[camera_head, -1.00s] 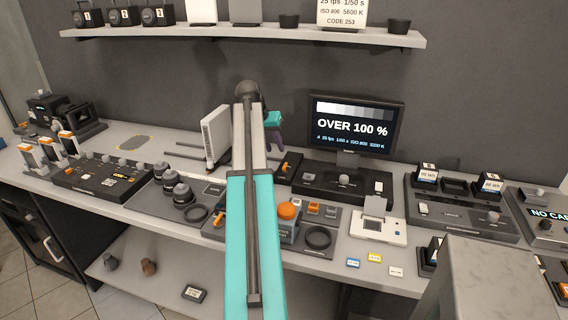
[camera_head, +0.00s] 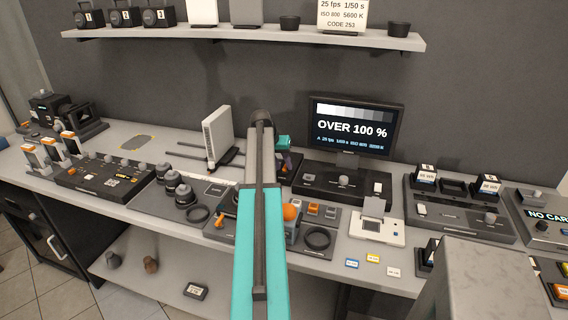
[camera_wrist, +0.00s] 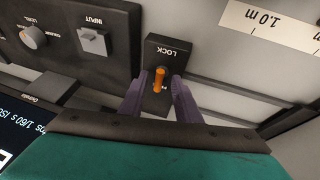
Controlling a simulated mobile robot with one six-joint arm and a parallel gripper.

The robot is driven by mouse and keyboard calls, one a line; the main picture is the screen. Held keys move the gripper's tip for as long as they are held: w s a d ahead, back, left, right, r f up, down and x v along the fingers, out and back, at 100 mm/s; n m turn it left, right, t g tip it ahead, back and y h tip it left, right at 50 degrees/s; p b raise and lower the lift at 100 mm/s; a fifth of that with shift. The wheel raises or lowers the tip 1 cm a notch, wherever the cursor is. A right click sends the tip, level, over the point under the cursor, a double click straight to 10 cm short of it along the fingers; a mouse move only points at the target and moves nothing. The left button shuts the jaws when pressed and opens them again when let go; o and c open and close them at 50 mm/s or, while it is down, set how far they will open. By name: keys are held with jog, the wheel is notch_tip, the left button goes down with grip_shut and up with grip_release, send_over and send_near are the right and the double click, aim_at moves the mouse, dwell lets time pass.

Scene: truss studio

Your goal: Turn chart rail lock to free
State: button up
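The lock is a small dark block (camera_wrist: 166,50) marked LOCK, upside down in the wrist view. Its orange lever (camera_wrist: 159,79) stands roughly upright in that picture. My gripper (camera_wrist: 160,92) has its two purple fingers on either side of the lever, with gaps visible, so it is open around it. A second label below the lever is partly hidden. In the head view my gripper (camera_head: 287,160) is low over the bench left of the monitor, and the lock is hidden behind it and my arm. The white chart panel (camera_head: 217,137) stands upright on its rail to the left.
A dark panel (camera_wrist: 75,45) with a LEVEL knob and INPUT switch lies close beside the lock. A white scale strip (camera_wrist: 275,25) marked 1.0 m is on the other side. The monitor (camera_head: 353,126) reads OVER 100 %. Lenses (camera_head: 183,194) stand left of my arm.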

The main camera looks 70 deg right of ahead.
jog(key=shift+d+f, duration=0.1)
jog(key=shift+f, duration=0.15)
